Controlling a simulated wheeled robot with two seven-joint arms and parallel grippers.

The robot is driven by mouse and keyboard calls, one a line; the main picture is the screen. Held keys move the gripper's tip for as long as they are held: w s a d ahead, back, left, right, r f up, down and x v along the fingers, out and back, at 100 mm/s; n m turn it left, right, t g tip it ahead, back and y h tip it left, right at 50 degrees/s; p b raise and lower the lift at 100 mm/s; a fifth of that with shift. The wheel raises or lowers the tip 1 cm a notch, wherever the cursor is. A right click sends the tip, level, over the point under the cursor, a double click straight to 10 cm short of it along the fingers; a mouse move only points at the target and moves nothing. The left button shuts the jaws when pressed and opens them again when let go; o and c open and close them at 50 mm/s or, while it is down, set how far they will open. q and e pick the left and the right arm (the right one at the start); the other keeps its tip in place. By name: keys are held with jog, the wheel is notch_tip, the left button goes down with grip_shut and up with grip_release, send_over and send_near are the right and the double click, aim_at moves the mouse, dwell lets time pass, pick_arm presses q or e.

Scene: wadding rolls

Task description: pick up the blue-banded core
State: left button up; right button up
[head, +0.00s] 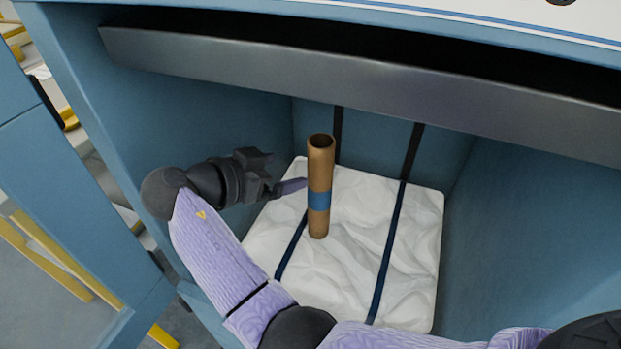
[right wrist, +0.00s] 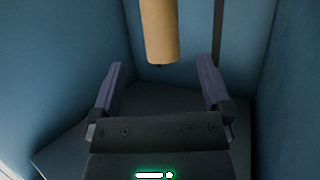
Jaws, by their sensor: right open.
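The blue-banded core (head: 320,168) is a brown cardboard tube with a blue band (head: 319,201) below its middle. It stands upright in the head view, over the white wadding (head: 355,230) inside the blue cabinet. My right gripper (head: 291,184) is at the left of the core, with its fingers pointing towards it. In the right wrist view, the right gripper (right wrist: 160,67) is open and empty. One end of the core (right wrist: 161,30) shows there at the top, ahead of the gap between the fingers; its band is out of view. My left gripper is not in view.
Dark straps (head: 391,240) run over the wadding and up the back wall. A grey metal bar (head: 380,75) crosses the cabinet opening above. Blue side walls (head: 530,205) stand close on both sides. Bare wadding lies right of the core.

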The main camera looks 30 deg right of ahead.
aim_at(311, 157)
jog(key=b+x, duration=0.1)
jog(key=x, duration=0.2)
jog(key=b+x, duration=0.1)
jog(key=x, duration=0.2)
jog(key=r+b+x, duration=0.1)
jog(key=x, duration=0.2)
jog(key=shift+w+d, duration=0.15)
jog(key=shift+d, duration=0.45)
jog(key=shift+r, duration=0.1)
jog(key=c, duration=1.2)
grip_shut()
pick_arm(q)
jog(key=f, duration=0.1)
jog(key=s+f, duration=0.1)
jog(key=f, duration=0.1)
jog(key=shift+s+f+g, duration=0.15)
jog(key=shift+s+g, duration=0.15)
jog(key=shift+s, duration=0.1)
